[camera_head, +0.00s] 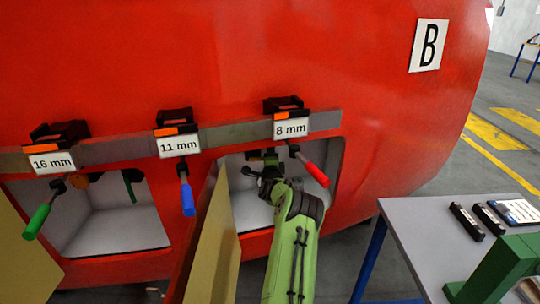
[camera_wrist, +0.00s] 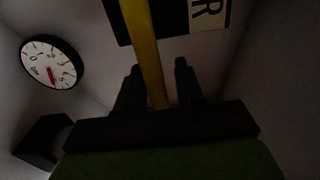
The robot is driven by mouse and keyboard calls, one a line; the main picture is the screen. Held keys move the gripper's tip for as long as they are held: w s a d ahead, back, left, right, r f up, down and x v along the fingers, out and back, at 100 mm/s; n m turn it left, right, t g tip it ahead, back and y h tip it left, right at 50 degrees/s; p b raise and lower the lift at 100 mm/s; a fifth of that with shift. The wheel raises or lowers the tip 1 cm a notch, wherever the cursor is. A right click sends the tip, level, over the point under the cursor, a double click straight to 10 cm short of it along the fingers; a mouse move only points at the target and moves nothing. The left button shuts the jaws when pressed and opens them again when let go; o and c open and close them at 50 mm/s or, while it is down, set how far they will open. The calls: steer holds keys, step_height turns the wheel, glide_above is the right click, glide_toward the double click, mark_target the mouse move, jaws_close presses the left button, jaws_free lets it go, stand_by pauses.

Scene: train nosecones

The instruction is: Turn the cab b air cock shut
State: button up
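The cab, marked by a B sign (camera_head: 429,45), has an open right compartment (camera_head: 246,205), and my green arm reaches into it. My gripper (camera_head: 266,176) is inside that compartment, small and dark. In the wrist view a yellow lever (camera_wrist: 150,45) runs from the top edge down between the fingers of my gripper (camera_wrist: 156,76). I take this lever for the air cock handle. The fingers are open, one on each side of it, with a gap visible on both sides. The cock's body is hidden in both views.
A round gauge (camera_wrist: 52,62) is left of the lever. A black plate with a white lettered label (camera_wrist: 209,14) is behind it. A tan door (camera_head: 216,245) stands open left of my arm. A red-handled tool (camera_head: 316,174) hangs above right. A grey table (camera_head: 420,225) stands right.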

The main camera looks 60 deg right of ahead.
steer(key=shift+d+f, duration=0.15)
jaws_close()
steer(key=shift+f, duration=0.1)
steer(key=w+a+f+m+p, duration=0.2)
steer(key=w+f+m, duration=0.4)
steer(key=m, duration=1.2)
steer(key=shift+a+f, duration=0.45)
steer(key=shift+a, duration=0.15)
steer(key=shift+w, duration=0.15)
steer(key=shift+o, duration=0.9)
jaws_free()
steer(key=shift+r, duration=0.15)
